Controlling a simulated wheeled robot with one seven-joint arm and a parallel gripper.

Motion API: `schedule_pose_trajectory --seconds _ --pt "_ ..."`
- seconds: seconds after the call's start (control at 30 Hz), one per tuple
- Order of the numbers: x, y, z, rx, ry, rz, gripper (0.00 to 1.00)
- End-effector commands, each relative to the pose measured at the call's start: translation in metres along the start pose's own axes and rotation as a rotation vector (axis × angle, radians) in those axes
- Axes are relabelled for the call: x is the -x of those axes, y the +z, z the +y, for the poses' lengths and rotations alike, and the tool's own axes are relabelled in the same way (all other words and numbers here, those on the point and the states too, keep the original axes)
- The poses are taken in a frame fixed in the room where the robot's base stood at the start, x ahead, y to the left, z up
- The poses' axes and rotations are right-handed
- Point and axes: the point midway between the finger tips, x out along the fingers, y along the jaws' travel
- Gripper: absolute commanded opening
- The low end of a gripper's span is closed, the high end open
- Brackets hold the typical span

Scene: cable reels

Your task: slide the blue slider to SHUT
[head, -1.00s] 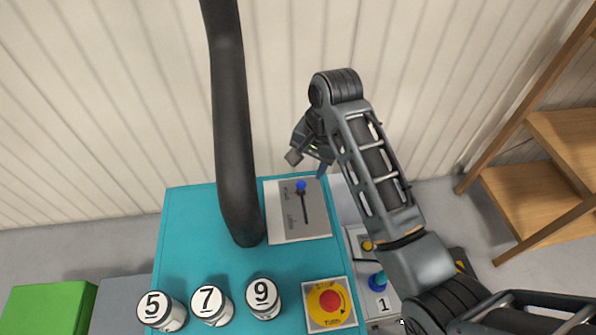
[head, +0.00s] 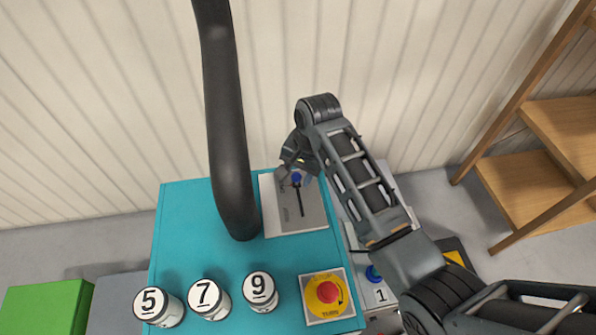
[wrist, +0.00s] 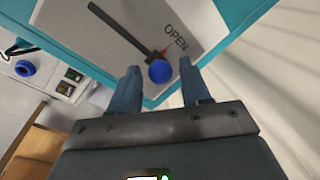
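The blue slider knob (head: 296,178) sits at the far end of a dark slot on a grey panel (head: 316,212) at the back of the teal table. In the wrist view the blue knob (wrist: 159,71) is beside the word OPEN, and the slot runs away from it to the upper left. My gripper (wrist: 162,80) is open, its two fingers on either side of the knob. I cannot tell whether either finger touches it. In the head view my gripper (head: 298,172) is over the far end of the panel. The SHUT label is not readable.
A thick black pipe (head: 228,120) rises just left of the panel. Cans numbered 5, 7 and 9 (head: 260,291) and a red button on yellow (head: 326,292) stand nearer. A blue knob (head: 373,274) is on a unit at right. The wall is close behind.

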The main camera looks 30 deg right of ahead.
Motion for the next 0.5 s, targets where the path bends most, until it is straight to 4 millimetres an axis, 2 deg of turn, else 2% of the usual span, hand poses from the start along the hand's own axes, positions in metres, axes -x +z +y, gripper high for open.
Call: schedule_pose_trajectory --seconds 0.03,0.4,0.5 --pt "0.0001 0.0000 -0.0001 0.000 0.000 0.000 0.42" --pt "0.0003 -0.0001 0.0000 0.000 0.000 0.000 0.06" --pt "0.0003 -0.0002 0.0001 0.000 0.000 0.000 0.00"
